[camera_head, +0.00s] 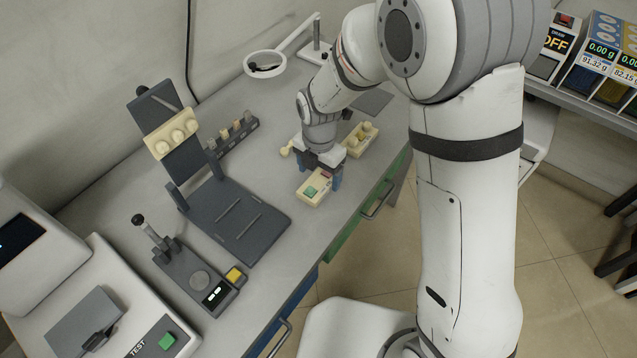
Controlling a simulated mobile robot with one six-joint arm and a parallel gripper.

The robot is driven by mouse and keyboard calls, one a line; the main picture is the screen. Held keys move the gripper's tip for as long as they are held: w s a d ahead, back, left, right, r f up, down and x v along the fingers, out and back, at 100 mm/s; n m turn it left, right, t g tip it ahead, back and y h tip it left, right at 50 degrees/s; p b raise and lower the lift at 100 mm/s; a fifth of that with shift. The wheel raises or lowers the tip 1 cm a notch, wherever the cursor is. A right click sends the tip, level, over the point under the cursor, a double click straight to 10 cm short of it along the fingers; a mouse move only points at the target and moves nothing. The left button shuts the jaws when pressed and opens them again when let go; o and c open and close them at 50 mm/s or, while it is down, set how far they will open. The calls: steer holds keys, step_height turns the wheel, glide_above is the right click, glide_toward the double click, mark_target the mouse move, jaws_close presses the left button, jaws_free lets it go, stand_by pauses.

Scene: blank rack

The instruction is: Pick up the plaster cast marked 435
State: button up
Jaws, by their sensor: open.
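A cream block (313,190) with a green patch on its top lies near the front edge of the bench. My gripper (318,168) points down at its far end, with its blue-tipped jaws open. It hides part of that block; I cannot tell whether the jaws touch it. A second cream block (360,139) with raised lumps lies behind and to the right of my gripper. A third cream block (172,135) with three round bumps rests on a tilted dark stand (183,155). No number 435 is legible on any of them.
A dark rack (233,137) with small pieces stands behind the stand. A dark gauge device (200,283) with a yellow button and a white test machine (115,318) stand at the front left. A ring magnifier (265,65) is at the back. Bare bench (300,247) lies right of the stand's base.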

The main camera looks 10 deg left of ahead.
mark_target(319, 185)
steer(key=shift+f, duration=1.4)
steer(key=shift+c, duration=0.4)
steer(key=shift+w, duration=0.1)
steer(key=c, duration=1.1)
